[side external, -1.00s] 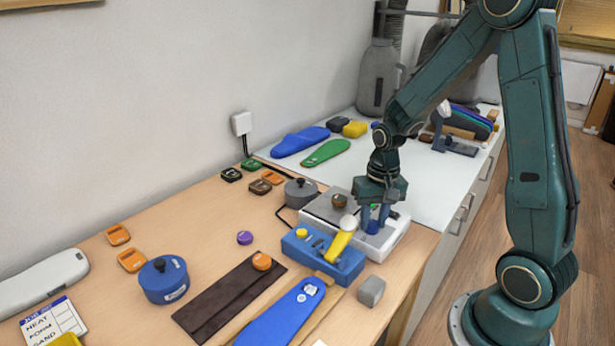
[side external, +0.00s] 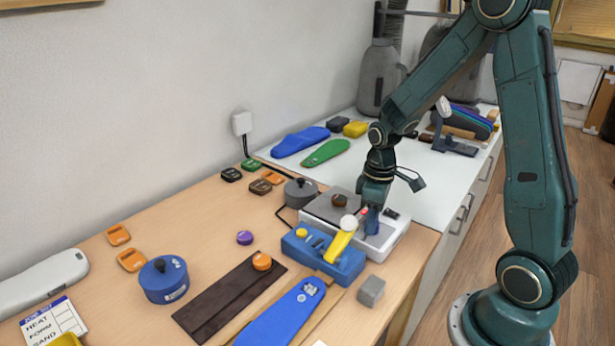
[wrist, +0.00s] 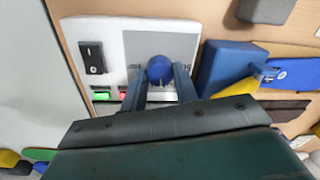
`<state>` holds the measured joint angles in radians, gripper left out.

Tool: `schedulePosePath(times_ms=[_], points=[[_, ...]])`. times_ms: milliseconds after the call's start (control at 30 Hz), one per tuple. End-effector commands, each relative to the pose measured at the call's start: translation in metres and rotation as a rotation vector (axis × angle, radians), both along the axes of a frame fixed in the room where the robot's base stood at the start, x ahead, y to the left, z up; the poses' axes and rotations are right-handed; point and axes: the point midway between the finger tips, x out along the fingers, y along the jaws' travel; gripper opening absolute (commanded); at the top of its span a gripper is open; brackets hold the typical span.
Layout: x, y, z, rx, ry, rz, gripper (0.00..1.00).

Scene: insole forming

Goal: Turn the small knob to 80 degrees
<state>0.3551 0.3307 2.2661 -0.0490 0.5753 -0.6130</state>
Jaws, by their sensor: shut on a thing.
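The small knob (wrist: 160,68) shows in the wrist view as a round blue cap on the grey face of a white heater unit (wrist: 113,40). My gripper (wrist: 159,78) has one finger on each side of it and is shut on it. In the side external view my gripper (side external: 371,222) points down at the right part of the white heater unit (side external: 398,240), and its fingers hide the knob there. The knob's angle cannot be read in either view.
Close beside the heater is a blue press (side external: 345,268) with a yellow lever (side external: 338,246). A grey block (side external: 371,291) is in front. A black switch (wrist: 93,57) and green and red lights (wrist: 112,94) are on the unit. A blue pot (side external: 164,280) stands left.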

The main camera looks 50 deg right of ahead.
Motion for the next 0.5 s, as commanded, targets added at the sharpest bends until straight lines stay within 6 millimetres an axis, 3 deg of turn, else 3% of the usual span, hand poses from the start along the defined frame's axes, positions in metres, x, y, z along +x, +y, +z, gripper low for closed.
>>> schedulePosePath(times_ms=[500], points=[[0.0012, 0.0006, 0.0007, 0.000, -0.003, 0.378, 0.07]])
